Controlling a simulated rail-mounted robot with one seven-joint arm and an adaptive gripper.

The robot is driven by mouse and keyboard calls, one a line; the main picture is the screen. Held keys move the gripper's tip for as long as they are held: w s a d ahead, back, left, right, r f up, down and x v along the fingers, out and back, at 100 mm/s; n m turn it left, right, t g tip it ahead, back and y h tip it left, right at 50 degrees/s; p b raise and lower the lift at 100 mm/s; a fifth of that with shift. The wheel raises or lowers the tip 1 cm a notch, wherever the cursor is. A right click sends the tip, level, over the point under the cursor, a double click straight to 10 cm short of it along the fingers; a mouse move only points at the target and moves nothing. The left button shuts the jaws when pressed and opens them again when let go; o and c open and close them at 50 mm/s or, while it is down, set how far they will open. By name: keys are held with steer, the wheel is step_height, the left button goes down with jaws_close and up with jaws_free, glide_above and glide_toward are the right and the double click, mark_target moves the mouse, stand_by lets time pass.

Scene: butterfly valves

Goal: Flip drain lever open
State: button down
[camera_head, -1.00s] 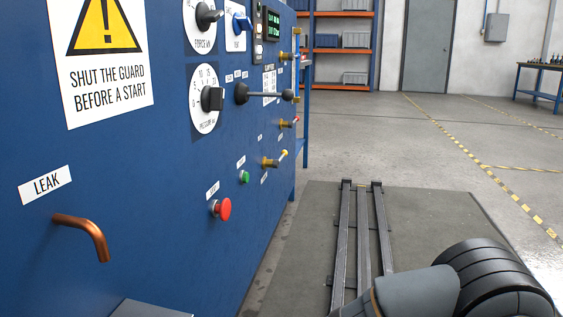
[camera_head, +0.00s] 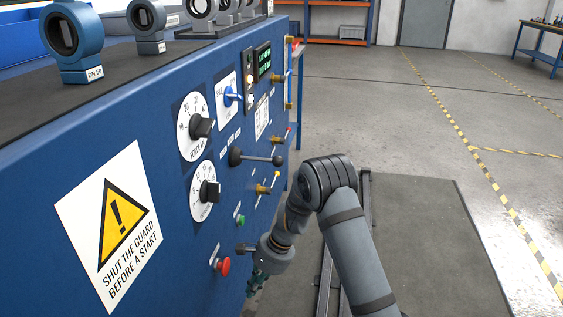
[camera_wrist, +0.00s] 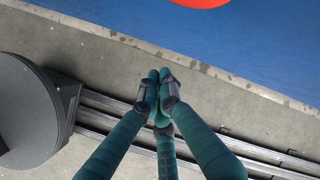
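Brass valves with small levers stick out of the blue panel's far end. One has a yellow-tipped lever (camera_head: 268,185), and one above it has a red-tipped lever (camera_head: 281,137). Their labels are too small to read, so I cannot tell which is the drain lever. My gripper (camera_head: 257,285) hangs low beside the panel, nearer than these valves and below the red button. In the wrist view my gripper's green fingers (camera_wrist: 160,80) come together at the tips with nothing seen between them. They point at the floor near the panel's base.
The red button (camera_head: 223,266) and green button (camera_head: 240,219) stand out from the panel. A long black ball-ended lever (camera_head: 258,159), dial knobs (camera_head: 203,127) and a blue switch (camera_head: 231,96) also project. Ring-shaped valve bodies (camera_head: 74,42) stand on top.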

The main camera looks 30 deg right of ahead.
steer(key=d+r+m+t+p, duration=0.1)
steer(key=d+r+m+p, duration=0.1)
steer(key=d+m+p, duration=0.2)
steer(key=w+d+r+m+t+p, duration=0.1)
steer(key=d+r+m+p, duration=0.2)
steer(key=d+m+p, duration=0.2)
steer(key=w+d+r+m+t+y+p, duration=0.1)
steer(key=d+m+p, duration=0.3)
steer(key=d, duration=0.5)
steer(key=shift+w+r+m+t+p, duration=0.25)
steer(key=shift+r+m+t+p, duration=0.25)
steer(key=shift+r+p, duration=0.5)
steer(key=shift+w, duration=0.1)
